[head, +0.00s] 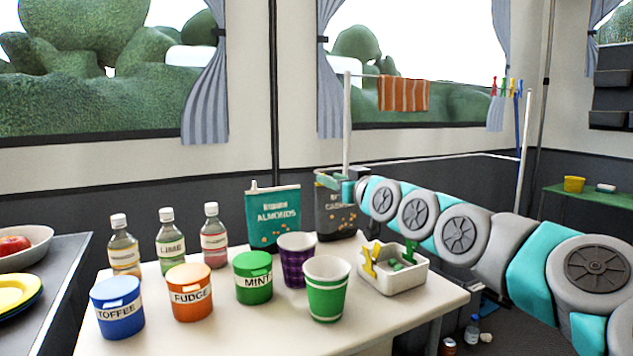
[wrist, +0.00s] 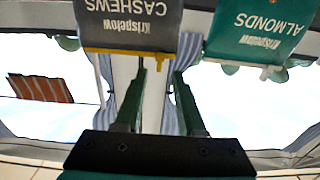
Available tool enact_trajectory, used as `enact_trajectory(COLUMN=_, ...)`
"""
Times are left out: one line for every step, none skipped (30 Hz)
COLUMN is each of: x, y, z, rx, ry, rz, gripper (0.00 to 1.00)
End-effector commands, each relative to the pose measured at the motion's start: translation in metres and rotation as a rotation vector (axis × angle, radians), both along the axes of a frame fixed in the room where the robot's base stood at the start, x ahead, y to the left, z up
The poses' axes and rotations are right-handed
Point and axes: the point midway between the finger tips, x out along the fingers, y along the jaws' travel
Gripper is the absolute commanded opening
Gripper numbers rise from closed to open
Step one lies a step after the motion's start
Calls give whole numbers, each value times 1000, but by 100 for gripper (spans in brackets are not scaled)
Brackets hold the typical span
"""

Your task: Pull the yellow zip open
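The dark grey cashews bag (head: 335,215) stands at the back of the table, next to the teal almonds bag (head: 272,218). In the wrist view, which is upside down, the cashews bag (wrist: 128,16) has a yellow zip strip (wrist: 120,51) along its top edge. A small tab seems to hang near that strip's right end, between the fingertips. My gripper (wrist: 159,72) is open, its two dark green fingers apart, with the tips close to that end. I cannot tell whether they touch it. In the head view my gripper covers the bag's top.
A purple checked cup (head: 297,262), a green striped cup (head: 326,290), lidded tubs and several bottles stand left and in front. A white box (head: 395,277) with yellow and green pieces sits below my arm. The almonds bag (wrist: 257,35) is close beside my gripper.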

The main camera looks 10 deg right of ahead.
Motion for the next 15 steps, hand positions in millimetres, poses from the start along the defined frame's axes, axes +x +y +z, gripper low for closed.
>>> enact_trajectory(x=0, y=0, z=-3, rx=0, ry=-1, rz=-1, gripper=39)
enact_trajectory(x=1, y=0, z=-3, rx=1, ry=-2, rz=-1, gripper=39)
enact_trajectory(x=2, y=0, z=-3, rx=1, ry=-2, rz=-1, gripper=39)
enact_trajectory(x=3, y=0, z=-2, rx=1, ry=-3, rz=-1, gripper=39)
enact_trajectory(x=4, y=1, z=-2, rx=1, ry=-3, rz=-1, gripper=39)
enact_trajectory(x=7, y=1, z=-1, rx=2, ry=-3, rz=-1, gripper=39)
enact_trajectory(x=9, y=2, z=-1, rx=2, ry=-3, rz=-1, gripper=39)
enact_trajectory(x=12, y=2, z=-1, rx=2, ry=-3, rz=-2, gripper=39)
enact_trajectory(x=16, y=4, z=-1, rx=2, ry=-3, rz=-1, gripper=39)
enact_trajectory(x=20, y=6, z=-1, rx=3, ry=-2, rz=-1, gripper=39)
enact_trajectory(x=24, y=7, z=-2, rx=2, ry=-2, rz=-1, gripper=39)
enact_trajectory(x=30, y=10, z=-2, rx=1, ry=0, rz=1, gripper=39)
enact_trajectory(x=33, y=11, z=-2, rx=2, ry=0, rz=1, gripper=39)
enact_trajectory(x=36, y=13, z=-2, rx=3, ry=-1, rz=1, gripper=39)
enact_trajectory(x=41, y=13, z=-1, rx=2, ry=-3, rz=-1, gripper=39)
